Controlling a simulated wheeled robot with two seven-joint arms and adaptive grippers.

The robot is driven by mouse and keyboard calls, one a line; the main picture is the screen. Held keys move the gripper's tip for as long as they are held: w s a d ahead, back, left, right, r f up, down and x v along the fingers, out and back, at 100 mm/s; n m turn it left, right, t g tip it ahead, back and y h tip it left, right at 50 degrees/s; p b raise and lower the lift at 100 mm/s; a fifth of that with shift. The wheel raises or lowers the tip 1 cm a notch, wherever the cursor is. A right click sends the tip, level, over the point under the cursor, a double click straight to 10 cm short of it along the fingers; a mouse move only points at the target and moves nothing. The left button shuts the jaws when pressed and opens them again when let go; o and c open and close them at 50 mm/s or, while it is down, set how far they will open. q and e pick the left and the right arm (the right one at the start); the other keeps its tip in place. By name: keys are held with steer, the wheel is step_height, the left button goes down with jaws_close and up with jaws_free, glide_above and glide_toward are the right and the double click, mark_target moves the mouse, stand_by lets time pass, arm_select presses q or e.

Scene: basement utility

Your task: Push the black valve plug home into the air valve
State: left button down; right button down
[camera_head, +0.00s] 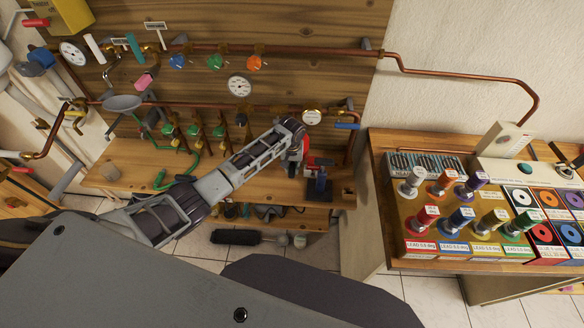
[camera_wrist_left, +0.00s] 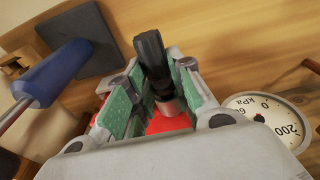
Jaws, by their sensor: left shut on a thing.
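My left gripper (camera_head: 293,166) reaches down over the right end of the wooden bench in the head view. In the left wrist view its green-padded fingers (camera_wrist_left: 157,95) stand on both sides of a black plug (camera_wrist_left: 152,58) and are shut on it. The plug has a dark upper part and a shiny metal collar (camera_wrist_left: 170,105) low between the fingers. A red part (camera_wrist_left: 170,123) shows right below the collar; I cannot tell whether it is the air valve or how deep the plug sits. In the head view the plug is too small to make out. My right gripper is out of view.
A pressure gauge (camera_wrist_left: 268,110) is on the other side. Copper pipes (camera_head: 200,105) run along the wooden board behind. A bench with colored spools (camera_head: 425,215) stands at right.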

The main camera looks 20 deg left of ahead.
arm_select(q)
steer(key=shift+w, duration=0.1)
steer(key=c, duration=1.2)
jaws_free()
steer(key=shift+o, duration=0.2)
step_height(320, 180, up, 12)
steer(key=s, duration=0.1)
steer(key=shift+s, duration=0.2)
steer(key=shift+d+f, duration=0.15)
